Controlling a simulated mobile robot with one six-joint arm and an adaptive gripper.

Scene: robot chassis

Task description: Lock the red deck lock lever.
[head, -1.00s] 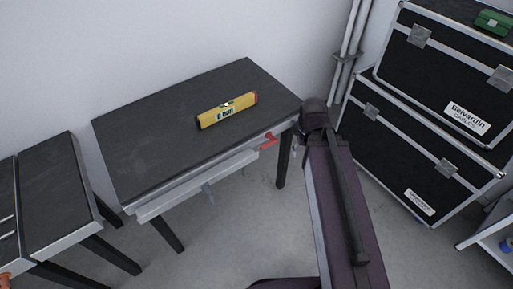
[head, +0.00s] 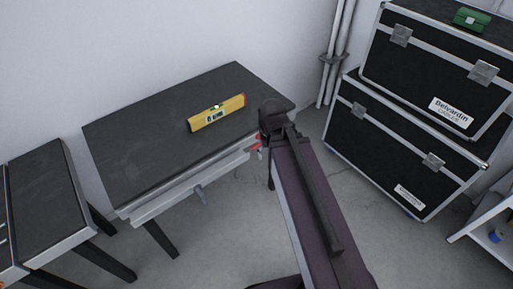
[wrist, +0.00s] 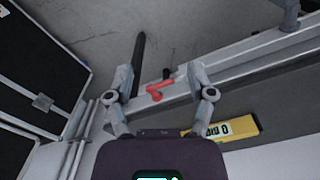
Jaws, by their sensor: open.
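The red lever (wrist: 157,90) sits on the light metal rail along the table's front edge. In the wrist view it lies between my two fingers, apart from both as far as I can see; depth is hard to judge. My gripper (wrist: 161,76) is open and empty, its fingers on either side of the lever. In the head view only a bit of the red lever (head: 257,142) shows beside my arm, which hides most of it and my fingers. A dark knob is close to the lever in the wrist view.
A yellow spirit level (head: 217,112) lies on the dark table top (head: 150,125). Black cases (head: 400,140) stand at the right, a second table (head: 40,195) at the left. Open floor lies in front.

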